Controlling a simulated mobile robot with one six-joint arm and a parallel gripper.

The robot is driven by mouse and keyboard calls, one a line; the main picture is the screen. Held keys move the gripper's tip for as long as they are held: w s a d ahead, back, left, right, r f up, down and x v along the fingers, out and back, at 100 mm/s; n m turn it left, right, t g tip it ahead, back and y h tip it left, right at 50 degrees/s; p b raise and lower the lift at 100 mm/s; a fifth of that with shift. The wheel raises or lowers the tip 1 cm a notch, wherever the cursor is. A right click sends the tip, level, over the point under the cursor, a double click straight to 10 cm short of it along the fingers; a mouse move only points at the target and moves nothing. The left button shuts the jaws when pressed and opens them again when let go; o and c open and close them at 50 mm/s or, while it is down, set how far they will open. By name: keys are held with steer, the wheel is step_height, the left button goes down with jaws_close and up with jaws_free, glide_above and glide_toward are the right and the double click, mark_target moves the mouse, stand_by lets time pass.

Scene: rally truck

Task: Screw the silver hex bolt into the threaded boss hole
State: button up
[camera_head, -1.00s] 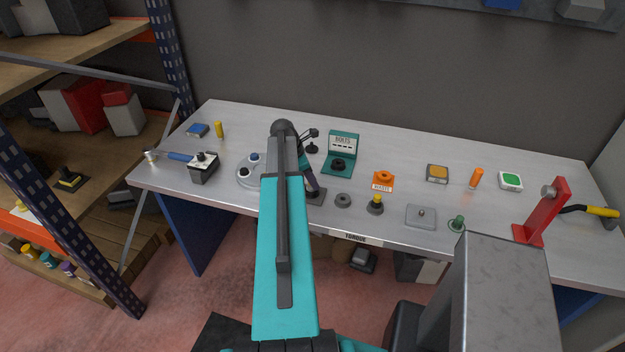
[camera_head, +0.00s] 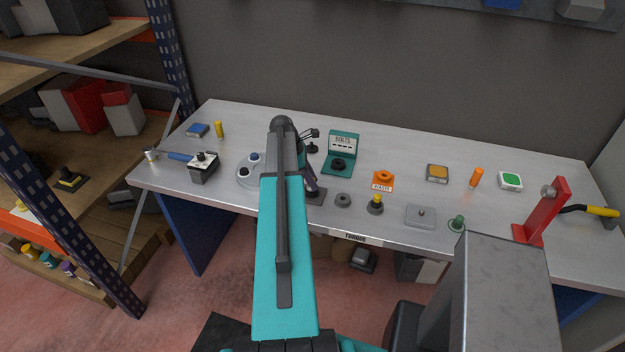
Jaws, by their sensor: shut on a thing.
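My teal and grey arm stretches over the front of the bench and covers part of it. A dark, slim part that looks like my gripper (camera_head: 311,182) shows just right of the arm, pointing down over a small dark square base (camera_head: 317,197). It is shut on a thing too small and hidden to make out. I cannot pick out the silver hex bolt anywhere. I cannot tell for certain which piece has the threaded boss hole. A grey plate (camera_head: 412,220) with a small raised centre and a grey ring (camera_head: 343,200) lie to the right.
A red upright (camera_head: 543,210) stands at right. The bench's back strip has free room.

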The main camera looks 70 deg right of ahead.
steer(key=shift+m+y, duration=0.4)
steer(key=shift+m, duration=0.5)
steer(key=shift+m+y, duration=0.3)
steer(key=shift+m, duration=0.5)
steer(key=shift+m+y, duration=0.3)
steer(key=shift+m, duration=0.6)
steer(key=o, duration=0.6)
